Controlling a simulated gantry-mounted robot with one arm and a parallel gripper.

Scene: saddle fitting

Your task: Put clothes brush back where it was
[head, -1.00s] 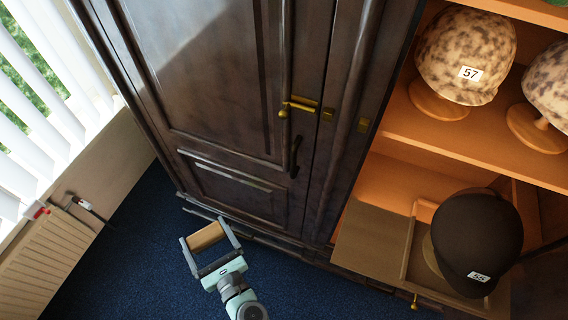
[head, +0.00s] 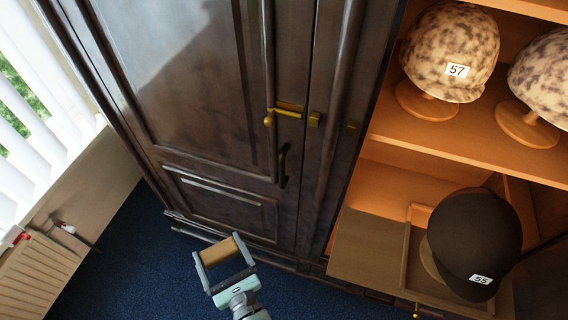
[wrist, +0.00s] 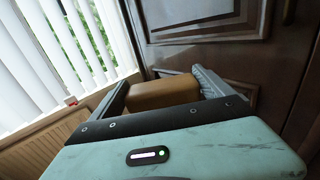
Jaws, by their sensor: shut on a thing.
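The clothes brush (head: 224,249), a tan wooden block, is held between the two fingers of my gripper (head: 223,256). In the wrist view the brush (wrist: 163,92) spans the gap between the fingers of my gripper (wrist: 163,95). My gripper is shut on it, in front of the lower part of the closed dark cabinet door (head: 200,120). Only the block's wooden side shows; I cannot see bristles. The place it came from cannot be told from these frames.
The right cabinet section is open, with a patterned helmet marked 57 (head: 450,45) on a shelf (head: 470,140). A black helmet marked 55 (head: 475,235) stands below in a pulled-out drawer (head: 365,250). A radiator (head: 35,270) is at left. Blue carpet (head: 150,265) is clear.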

